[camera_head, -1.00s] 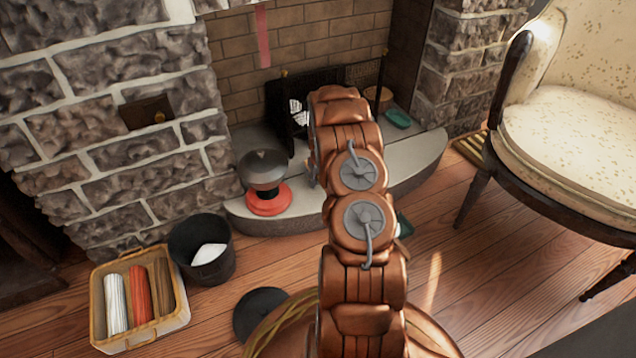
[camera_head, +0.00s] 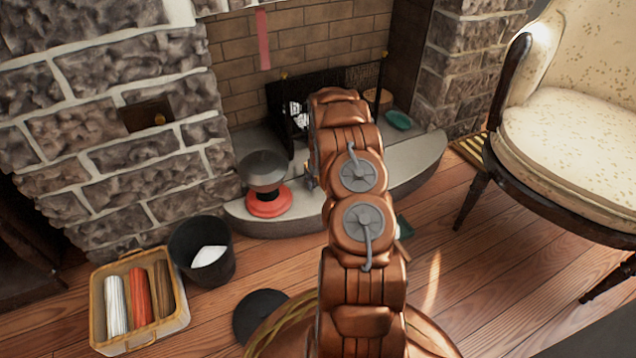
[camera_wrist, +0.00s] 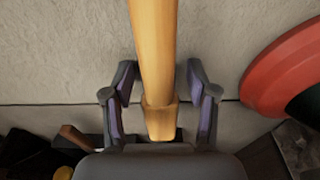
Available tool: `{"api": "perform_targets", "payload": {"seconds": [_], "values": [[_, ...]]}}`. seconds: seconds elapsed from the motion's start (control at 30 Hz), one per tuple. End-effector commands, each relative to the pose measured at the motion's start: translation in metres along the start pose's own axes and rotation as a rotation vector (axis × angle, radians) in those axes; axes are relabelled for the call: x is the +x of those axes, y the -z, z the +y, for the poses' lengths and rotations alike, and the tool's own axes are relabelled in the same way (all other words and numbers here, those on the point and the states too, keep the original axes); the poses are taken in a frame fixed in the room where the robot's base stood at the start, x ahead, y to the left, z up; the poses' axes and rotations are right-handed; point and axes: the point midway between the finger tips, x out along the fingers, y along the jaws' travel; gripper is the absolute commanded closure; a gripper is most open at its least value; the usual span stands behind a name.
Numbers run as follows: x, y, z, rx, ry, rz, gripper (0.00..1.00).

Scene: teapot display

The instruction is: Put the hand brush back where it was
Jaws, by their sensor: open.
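In the wrist view, my gripper (camera_wrist: 160,80) is open, with one finger on each side of a light wooden handle (camera_wrist: 153,60). Gaps show between the handle and both fingers. The handle runs from the top edge down to a blunt end near my palm, over the pale stone hearth. It may be the hand brush's handle, but no bristles show, so I cannot tell for sure. In the head view, my arm hides the gripper and this handle.
A red round base (camera_head: 268,202) under a dark domed thing (camera_head: 263,170) stands on the hearth (camera_head: 285,225), left of my arm. A teal dish (camera_head: 398,120) lies farther back. A black bucket (camera_head: 204,262), basket (camera_head: 178,325) and armchair (camera_head: 565,150) stand on the floor.

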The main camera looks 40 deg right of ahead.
Motion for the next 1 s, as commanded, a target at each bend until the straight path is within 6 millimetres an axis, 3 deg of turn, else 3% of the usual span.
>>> {"api": "perform_targets", "payload": {"seconds": [0.17,0.6,0.77,0.87,1.0], "values": [[-0.021,0.001,0.0,0.0,-0.001,0.001,0.42],[-0.104,0.001,0.0,-0.001,-0.001,0.001,0.42],[-0.12,0.001,-0.001,0.0,0.0,0.002,0.42],[-0.129,0.001,-0.009,-0.006,0.003,-0.004,0.42],[-0.156,-0.003,-0.038,-0.027,0.014,-0.023,0.42]]}}
